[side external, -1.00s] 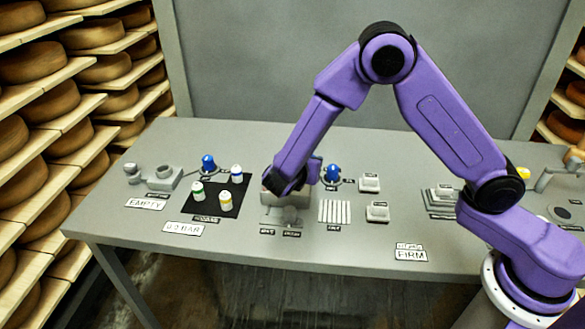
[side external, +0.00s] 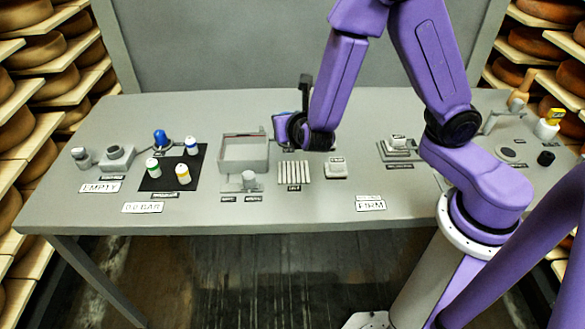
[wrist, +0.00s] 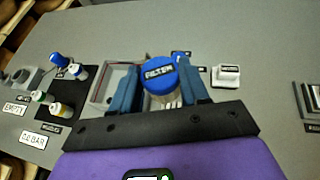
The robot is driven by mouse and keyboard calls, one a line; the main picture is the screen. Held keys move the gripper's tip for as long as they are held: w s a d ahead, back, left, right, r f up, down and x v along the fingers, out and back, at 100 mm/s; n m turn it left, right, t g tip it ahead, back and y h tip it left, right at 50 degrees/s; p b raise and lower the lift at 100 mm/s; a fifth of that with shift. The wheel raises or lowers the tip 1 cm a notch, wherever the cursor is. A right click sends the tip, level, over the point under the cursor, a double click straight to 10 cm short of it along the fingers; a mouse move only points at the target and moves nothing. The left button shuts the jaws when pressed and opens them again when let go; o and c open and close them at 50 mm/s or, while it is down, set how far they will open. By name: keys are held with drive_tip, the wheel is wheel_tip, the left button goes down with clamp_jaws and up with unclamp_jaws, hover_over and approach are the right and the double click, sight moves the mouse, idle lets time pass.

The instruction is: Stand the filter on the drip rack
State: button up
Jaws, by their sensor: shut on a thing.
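The filter (wrist: 160,72) has a round blue top labelled FILTER and sits between the two blue fingers of my gripper (wrist: 163,85) in the wrist view. My gripper is shut on it. In the side view my gripper (side external: 285,130) is just behind and above the slatted white drip rack (side external: 294,173), right of the grey basin. The filter is not clearly visible there, so I cannot tell whether it touches the table. Pale slats show partly beneath the filter in the wrist view.
The open grey basin (side external: 243,153) stands left of the rack, and a small white block (side external: 336,168) stands to its right. A black mat (side external: 172,172) with several small bottles lies farther left. The table front around the FIRM sign (side external: 370,205) is mostly clear.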

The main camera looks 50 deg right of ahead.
drive_tip(key=f+n+t+y, duration=0.1)
drive_tip(key=f+n+y, duration=0.1)
drive_tip(key=n+y, duration=0.2)
hover_over(297, 175)
drive_tip(key=shift+t, duration=0.3)
drive_tip(key=shift+f, duration=4.6)
drive_tip(key=shift+f, duration=0.15)
drive_tip(key=o, duration=1)
drive_tip(key=shift+o, duration=0.2)
